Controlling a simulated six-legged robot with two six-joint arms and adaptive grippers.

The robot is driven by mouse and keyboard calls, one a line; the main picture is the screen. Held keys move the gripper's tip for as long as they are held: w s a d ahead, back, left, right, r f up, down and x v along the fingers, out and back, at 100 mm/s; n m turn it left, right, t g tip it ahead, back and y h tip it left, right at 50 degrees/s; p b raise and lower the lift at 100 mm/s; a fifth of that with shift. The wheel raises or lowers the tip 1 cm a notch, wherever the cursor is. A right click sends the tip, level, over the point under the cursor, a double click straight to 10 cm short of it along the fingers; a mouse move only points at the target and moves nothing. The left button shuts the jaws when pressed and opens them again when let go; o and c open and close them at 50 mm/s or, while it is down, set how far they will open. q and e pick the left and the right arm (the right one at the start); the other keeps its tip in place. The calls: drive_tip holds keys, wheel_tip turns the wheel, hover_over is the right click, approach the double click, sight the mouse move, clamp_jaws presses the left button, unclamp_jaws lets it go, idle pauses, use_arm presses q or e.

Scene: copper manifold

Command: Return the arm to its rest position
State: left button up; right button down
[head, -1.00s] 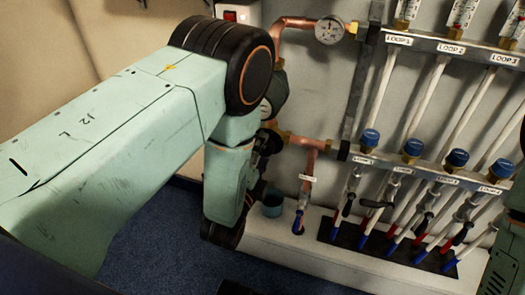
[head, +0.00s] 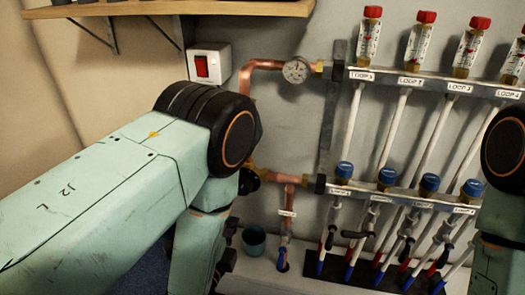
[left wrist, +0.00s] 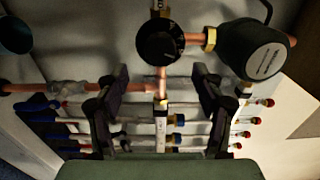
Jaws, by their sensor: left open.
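My left arm comes in from the left in the head view, bends at a black joint and runs down in front of the copper pipework (head: 262,66). Its gripper is mostly hidden there behind the arm. In the left wrist view my left gripper (left wrist: 160,76) is open, its two black fingers wide apart. A copper pipe (left wrist: 161,82) shows between the fingers; I cannot tell how far beyond them it lies. Nothing is gripped. A black round part (left wrist: 160,41) and a black labelled dome (left wrist: 253,52) lie beyond the fingertips. Part of my right arm shows at the right edge; its gripper is out of view.
The manifold has an upper bar (head: 430,83) and a lower bar (head: 400,196) with blue caps, white tubes and loop labels. A gauge (head: 297,70), a red switch box (head: 208,66), a small cup (head: 253,240) and a wooden shelf (head: 200,8) are near my left arm.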

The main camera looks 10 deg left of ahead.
use_arm(q)
drive_tip(key=s+a+f+n+g+p, duration=0.2)
drive_tip(key=s+a+f+n+g, duration=0.1)
drive_tip(key=s+f+n+g, duration=0.9)
drive_tip(key=s+a+r+n+g+p, duration=0.1)
drive_tip(key=s+r+n+g+p, duration=0.2)
drive_tip(key=s, duration=0.5)
drive_tip(key=s+a+r+n+g+p, duration=0.2)
drive_tip(key=s+p, duration=0.4)
drive_tip(key=s, duration=0.3)
drive_tip(key=shift+r+n+g+y, duration=0.3)
drive_tip(key=shift+r+n+g, duration=0.25)
drive_tip(key=shift+n, duration=0.25)
